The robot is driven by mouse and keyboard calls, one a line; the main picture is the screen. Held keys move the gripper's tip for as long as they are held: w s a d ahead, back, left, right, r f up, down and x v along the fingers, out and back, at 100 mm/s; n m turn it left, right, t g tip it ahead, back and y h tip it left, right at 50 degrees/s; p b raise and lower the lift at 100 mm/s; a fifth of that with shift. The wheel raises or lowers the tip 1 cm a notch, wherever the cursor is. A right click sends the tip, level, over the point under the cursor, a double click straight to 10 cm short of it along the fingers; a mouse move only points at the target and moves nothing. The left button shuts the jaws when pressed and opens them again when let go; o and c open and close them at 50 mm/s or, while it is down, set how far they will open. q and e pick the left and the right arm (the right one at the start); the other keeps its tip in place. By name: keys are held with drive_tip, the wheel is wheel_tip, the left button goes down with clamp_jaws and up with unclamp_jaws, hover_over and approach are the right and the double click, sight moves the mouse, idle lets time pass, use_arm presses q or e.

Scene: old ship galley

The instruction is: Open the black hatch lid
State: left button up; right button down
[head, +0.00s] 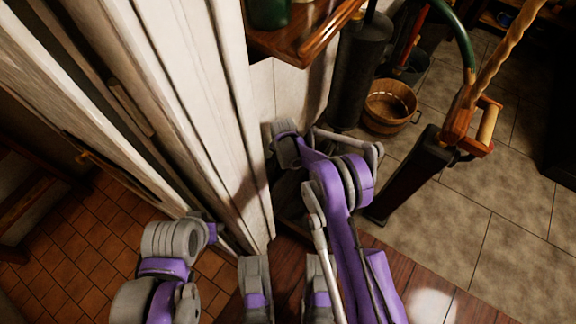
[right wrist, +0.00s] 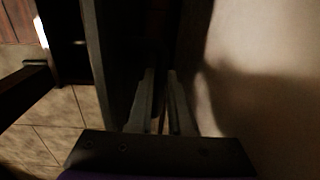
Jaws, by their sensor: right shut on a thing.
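In the right wrist view the two fingers of my right gripper (right wrist: 161,85) are close together, shut on a thin dark part in deep shadow. This part seems to belong to the black hatch lid, but its outline is too dark to make out. In the head view my right arm reaches up beside the end of the white wall, over a dark area (head: 289,190) that may be the hatch lid. The arm hides much of it, and the fingertips are not clear there. My left arm shows at the lower left, but its gripper is not visible.
White panelled woodwork (head: 215,110) stands close on the left. A wooden shelf (head: 300,35) juts out above. A black cylinder (head: 358,70), a wooden bucket (head: 390,105) and a dark upright box with a wooden handle (head: 410,170) stand to the right. Stone floor (head: 500,225) is clear at the right.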

drive_tip(key=shift+w+a+f, duration=0.15)
drive_tip(key=shift+w+a, duration=0.2)
drive_tip(key=shift+a, duration=0.25)
drive_tip(key=c, duration=0.8)
unclamp_jaws()
drive_tip(key=shift+c, duration=0.2)
drive_tip(key=shift+d, duration=0.1)
wheel_tip(320, 180, up, 11)
drive_tip(key=p, duration=0.2)
drive_tip(key=shift+s+d+p, duration=0.15)
drive_tip(key=shift+d+p, duration=0.05)
drive_tip(key=shift+p, duration=0.1)
drive_tip(key=shift+f, duration=0.1)
drive_tip(key=shift+c, duration=0.4)
